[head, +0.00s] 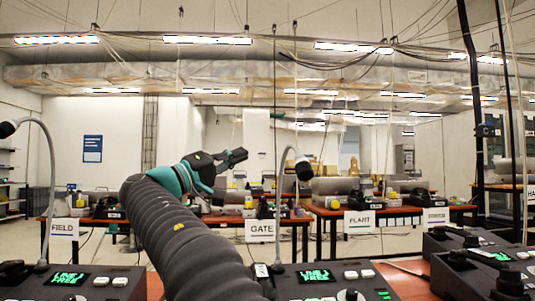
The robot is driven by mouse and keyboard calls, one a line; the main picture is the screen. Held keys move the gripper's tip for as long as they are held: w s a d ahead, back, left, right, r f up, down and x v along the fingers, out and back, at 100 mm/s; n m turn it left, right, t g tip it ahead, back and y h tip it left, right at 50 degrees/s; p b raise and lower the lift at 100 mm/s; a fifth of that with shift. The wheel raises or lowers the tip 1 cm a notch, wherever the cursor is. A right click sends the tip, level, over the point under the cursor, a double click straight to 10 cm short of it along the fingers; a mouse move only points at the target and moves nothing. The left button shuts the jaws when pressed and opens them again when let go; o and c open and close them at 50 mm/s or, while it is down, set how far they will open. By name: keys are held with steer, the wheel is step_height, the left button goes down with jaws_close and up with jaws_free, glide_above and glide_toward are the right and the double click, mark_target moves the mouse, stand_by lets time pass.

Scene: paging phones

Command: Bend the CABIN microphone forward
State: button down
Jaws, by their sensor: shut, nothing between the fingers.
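No CABIN label is readable, so I cannot tell which microphone is that one. A gooseneck microphone (280,200) rises from the middle paging phone (325,283); its stem arches at the top and its black head hangs to the right. Another gooseneck microphone (50,180) stands on the left paging phone (70,283), its head bent over to the left. Both phone screens read LINE 1 FREE. My gripper (240,156) is shut and empty, raised left of the middle microphone and apart from it in the picture. My dark arm hides part of the desk between the phones.
More dark paging phones (485,262) stand at the right. Behind are tables with signs FIELD (62,229), GATE (262,230) and PLANT (359,222). A dark pole (475,110) and cables hang at the right. The air above the middle phone is mostly open.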

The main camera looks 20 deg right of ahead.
steer(key=p+x, duration=0.2)
steer(key=x, duration=0.8)
steer(key=shift+s+d+f+b, duration=0.1)
steer(key=shift+s+f+b, duration=0.25)
steer(key=shift+s+f, duration=0.4)
steer(key=shift+s+d+f+b, duration=0.1)
steer(key=shift+s+f+b, duration=0.3)
steer(key=shift+s, duration=0.5)
steer(key=shift+s+f, duration=0.1)
steer(key=shift+f, duration=0.05)
